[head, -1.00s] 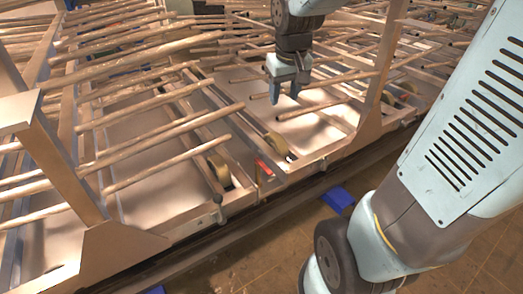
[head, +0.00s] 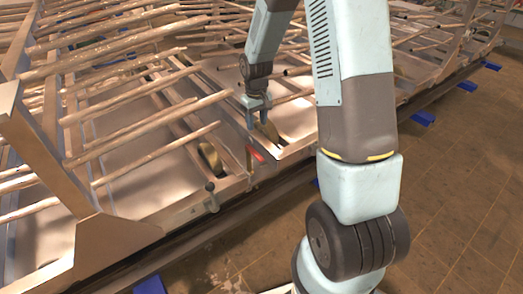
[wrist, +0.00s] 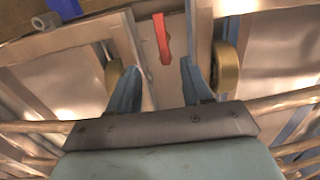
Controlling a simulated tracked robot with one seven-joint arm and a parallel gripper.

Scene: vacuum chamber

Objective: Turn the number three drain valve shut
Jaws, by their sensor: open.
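A red handle (head: 256,154), likely the drain valve's, sits at the near edge of the metal frame; no number is legible on it. It also shows in the wrist view as a red strip (wrist: 161,38) at upper centre, pointing roughly down the picture. My gripper (head: 257,123) is open and empty, just behind and above the red handle. In the wrist view, the fingertips of my gripper (wrist: 159,65) stand either side of the handle's line, with its lower end near the gap. They look apart from it.
Rows of long rods (head: 120,87) jut over the frame near my gripper. Brass-coloured rollers (head: 211,158) flank the handle. A grey knob (head: 210,195) stands at the frame's edge, left of the handle. Tiled floor (head: 450,180) lies open at right, with blue blocks (head: 423,118) by the frame.

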